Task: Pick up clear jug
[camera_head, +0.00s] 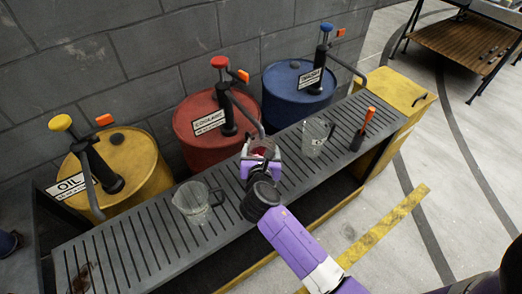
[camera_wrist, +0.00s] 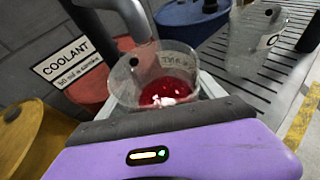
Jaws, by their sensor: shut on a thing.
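A clear jug with red liquid inside (camera_wrist: 120,82) is in my gripper in the wrist view, under the grey spout of the coolant pump. My gripper (camera_head: 260,158) is shut on this jug above the slatted bench, in front of the red drum. The jug's base is hidden, so I cannot tell whether it touches the bench. A second clear jug (camera_head: 192,204) stands on the bench to the left. A third clear jug (camera_head: 315,138) stands to the right, also in the wrist view (camera_wrist: 250,38). Both look empty.
Behind the slatted bench (camera_head: 120,262) stand a yellow oil drum (camera_head: 142,170), a red coolant drum (camera_head: 190,125) and a blue drum (camera_head: 285,95), each with a pump. An orange-handled tool (camera_head: 364,128) stands on the bench at the right.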

